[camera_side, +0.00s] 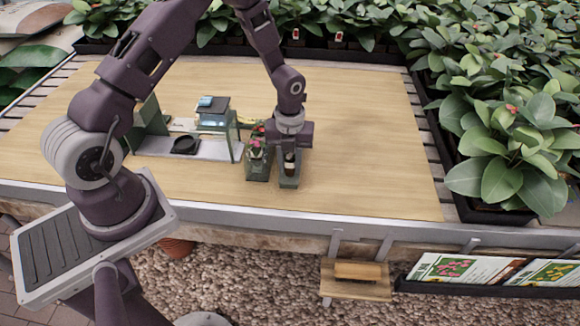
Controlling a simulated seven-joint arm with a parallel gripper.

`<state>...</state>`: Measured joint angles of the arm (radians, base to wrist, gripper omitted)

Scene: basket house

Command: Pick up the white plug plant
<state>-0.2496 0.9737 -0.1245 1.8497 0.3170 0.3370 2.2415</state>
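My gripper (290,162) points down over a small green pot (289,183) near the front middle of the wooden table. Its fingers reach into or just above this pot, and the wrist hides most of what is there. I cannot tell whether the fingers are apart or closed on something. Just left of it, a second green pot (258,173) holds plants with pink and red flowers (256,144). I cannot make out a white plug plant; one may be hidden behind my gripper.
Leafy plants (500,120) line the right and back edges. The table top (370,140) is clear on the right.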

